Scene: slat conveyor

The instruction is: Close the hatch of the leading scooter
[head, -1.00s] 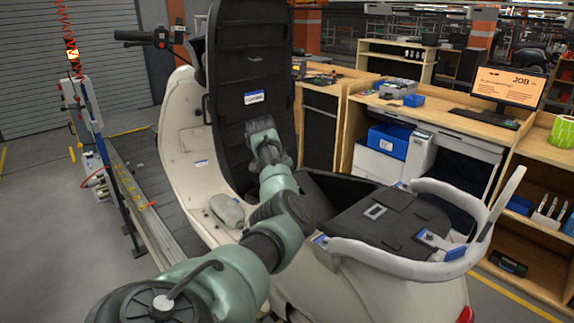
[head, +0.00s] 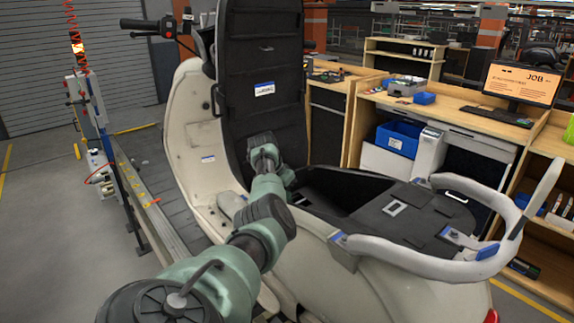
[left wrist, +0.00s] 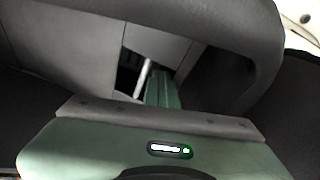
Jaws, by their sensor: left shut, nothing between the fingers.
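The cream scooter (head: 184,130) stands on the slat conveyor with its rear toward the right. Its hatch (head: 263,60), a tall dark panel with a white-and-blue label, stands upright and open. The dark compartment (head: 335,190) behind it is uncovered. My left gripper (head: 264,150) is in front of the lower part of the hatch, at the compartment's front end. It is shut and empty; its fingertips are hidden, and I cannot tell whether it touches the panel. The left wrist view shows my green gripper body (left wrist: 150,150) close to dark and grey surfaces. My right gripper is not in view.
A grey rear rail (head: 430,268) curves around the scooter's tail. Wooden workbenches (head: 455,112) with a monitor (head: 520,85) and a blue bin (head: 398,138) stand behind on the right. A post station (head: 92,130) stands at the left, with open floor beside it.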

